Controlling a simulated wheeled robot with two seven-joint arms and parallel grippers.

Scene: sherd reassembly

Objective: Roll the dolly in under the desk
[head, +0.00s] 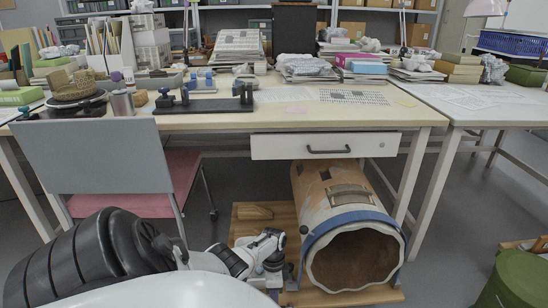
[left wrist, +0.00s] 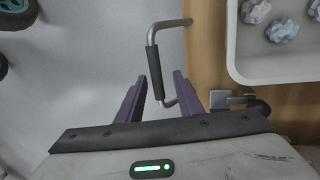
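The dolly is a low wooden board (head: 250,212) partly under the desk (head: 225,125), with its near end showing in front. In the left wrist view, a bent metal handle with a black grip (left wrist: 154,70) sticks out beside the wooden board (left wrist: 206,50). My left gripper (left wrist: 158,85) is open, its purple fingers on either side of the handle's lower end. In the head view, my left gripper (head: 274,268) is low at the dolly's left side. My right gripper is not in view.
A grey chair (head: 95,157) with a pink seat stands at the left. A drawer (head: 325,145) hangs just above the vessel. Desk legs (head: 410,175) flank the space. A green round object (head: 515,280) is at lower right. A white tray (left wrist: 236,50) holds crumpled pieces.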

